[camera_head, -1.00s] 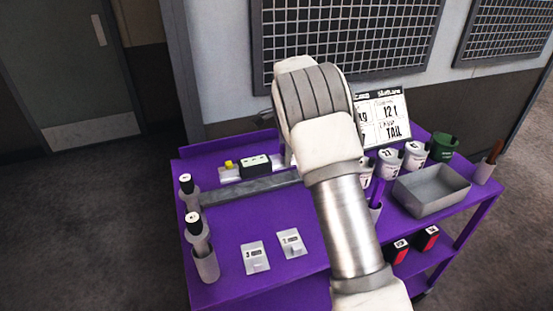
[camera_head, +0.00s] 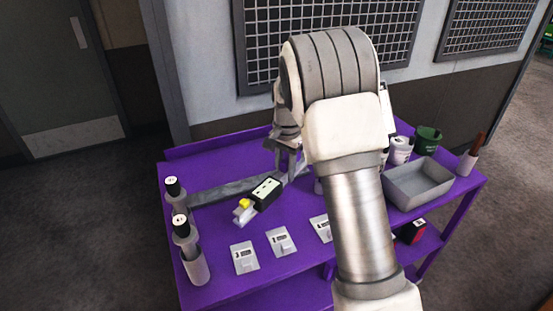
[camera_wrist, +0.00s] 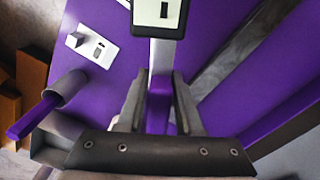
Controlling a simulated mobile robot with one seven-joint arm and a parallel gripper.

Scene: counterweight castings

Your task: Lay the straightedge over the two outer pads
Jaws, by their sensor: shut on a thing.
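A pale bar (camera_head: 290,174), which I take for the straightedge, carries a black box (camera_head: 265,190) with two light windows and has a yellow knob (camera_head: 244,203) near its front-left end. My gripper (camera_wrist: 159,100) is shut on the bar's other end. The wrist view shows the bar (camera_wrist: 162,55) running from between the fingers to the black box (camera_wrist: 160,12). The bar slants across the cart top; I cannot tell whether it touches it. Labelled pads stand in a row in front: left (camera_head: 244,257), middle (camera_head: 281,241) and right (camera_head: 320,228), the last partly hidden by my arm.
A long dark grey bar (camera_head: 218,191) lies on the purple cart (camera_head: 215,160) behind the held bar. A grey tray (camera_head: 418,184), white cup (camera_head: 400,150) and green cup (camera_head: 428,138) stand at the right.

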